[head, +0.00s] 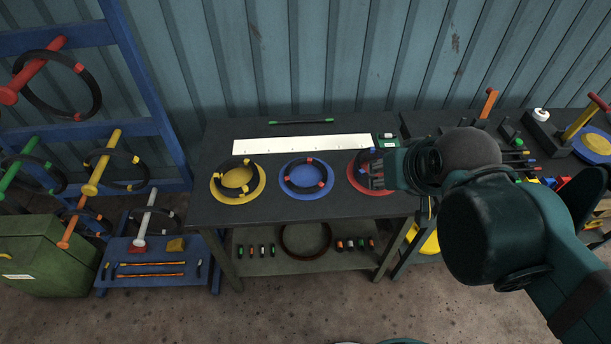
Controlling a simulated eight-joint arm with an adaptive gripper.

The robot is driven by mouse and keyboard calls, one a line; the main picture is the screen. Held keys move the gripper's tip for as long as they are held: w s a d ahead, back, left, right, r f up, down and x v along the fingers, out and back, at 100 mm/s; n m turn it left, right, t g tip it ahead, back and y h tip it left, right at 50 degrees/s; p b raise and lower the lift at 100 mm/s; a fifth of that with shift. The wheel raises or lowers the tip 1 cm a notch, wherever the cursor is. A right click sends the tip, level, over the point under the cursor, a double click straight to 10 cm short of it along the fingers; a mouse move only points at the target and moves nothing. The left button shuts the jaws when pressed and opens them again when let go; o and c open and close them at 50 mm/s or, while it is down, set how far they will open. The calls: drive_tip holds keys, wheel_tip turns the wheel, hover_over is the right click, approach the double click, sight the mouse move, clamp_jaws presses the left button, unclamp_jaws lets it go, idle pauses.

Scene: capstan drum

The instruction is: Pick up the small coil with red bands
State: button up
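Three dark coils lie on coloured discs on the dark table. The coil (219,180) on the yellow disc (238,199) shows orange-red bands. The coil (328,175) on the blue disc (306,175) shows red bands. My gripper (376,176) is over the right part of the red disc and hides much of that coil. Its fingers are small and dark here, so I cannot tell whether they are open, shut or touching the coil.
A white ruler strip (300,144) and a thin green-tipped rod (301,122) lie behind the discs. A lower shelf holds a brown ring (306,254) and small cylinders. A blue rack (85,140) with pegs and rings stands left. Tools crowd the right.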

drive_tip(key=w, duration=0.2)
drive_tip(key=m+g+b, duration=0.7)
drive_tip(key=m, duration=1.7)
hover_over(314, 161)
wheel_tip(314, 161, down, 27)
drive_tip(key=shift+w+f, duration=0.15)
drive_tip(key=shift+f, duration=0.2)
drive_tip(key=shift+f, duration=1.3)
